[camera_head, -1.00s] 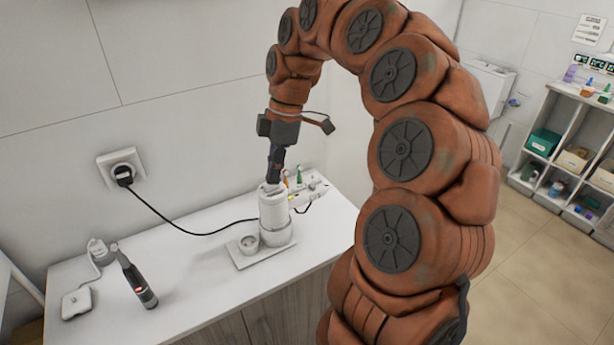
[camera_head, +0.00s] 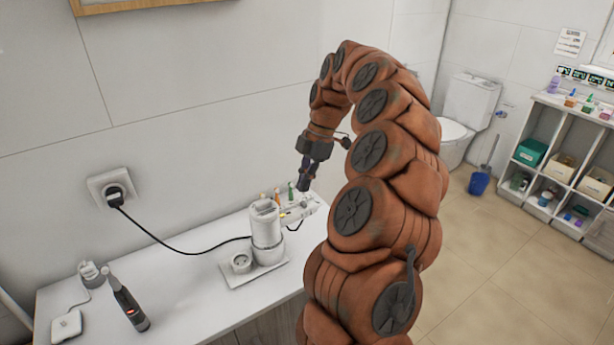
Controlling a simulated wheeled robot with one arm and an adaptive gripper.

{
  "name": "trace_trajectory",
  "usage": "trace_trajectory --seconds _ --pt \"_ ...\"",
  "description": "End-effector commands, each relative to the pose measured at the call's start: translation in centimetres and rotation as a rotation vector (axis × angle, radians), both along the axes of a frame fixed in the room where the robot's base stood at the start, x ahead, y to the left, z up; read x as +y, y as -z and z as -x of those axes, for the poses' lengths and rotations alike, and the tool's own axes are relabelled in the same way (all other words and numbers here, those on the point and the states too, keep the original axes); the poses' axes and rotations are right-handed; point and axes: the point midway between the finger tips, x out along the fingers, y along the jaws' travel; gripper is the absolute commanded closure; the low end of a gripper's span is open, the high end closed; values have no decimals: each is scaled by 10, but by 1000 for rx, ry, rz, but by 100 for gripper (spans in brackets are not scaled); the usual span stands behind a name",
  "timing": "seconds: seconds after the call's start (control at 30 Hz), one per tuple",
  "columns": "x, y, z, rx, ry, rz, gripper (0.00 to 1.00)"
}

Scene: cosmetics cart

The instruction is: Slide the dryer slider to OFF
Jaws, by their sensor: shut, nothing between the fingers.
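A white upright cylindrical device (camera_head: 265,228), which looks like the dryer, stands on a flat white base plate (camera_head: 240,278) on the counter. A slider on it is too small to make out, so I cannot tell its setting. My gripper (camera_head: 305,186) is shut and empty. It points down, to the right of the device and above its top, apart from it in the picture. It hangs over the small white items (camera_head: 298,210) behind the device.
A black cord runs from the wall plug (camera_head: 115,195) to behind the device. A small round cup (camera_head: 241,262) sits beside the device.

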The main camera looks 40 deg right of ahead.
Motion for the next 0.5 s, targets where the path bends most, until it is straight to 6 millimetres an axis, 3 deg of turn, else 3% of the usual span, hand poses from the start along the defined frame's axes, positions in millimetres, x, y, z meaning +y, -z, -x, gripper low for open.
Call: trace_trajectory --seconds 0.2,0.5 --pt "10 29 0 1 0 -1 100" --pt "17 49 -2 -2 1 1 100"
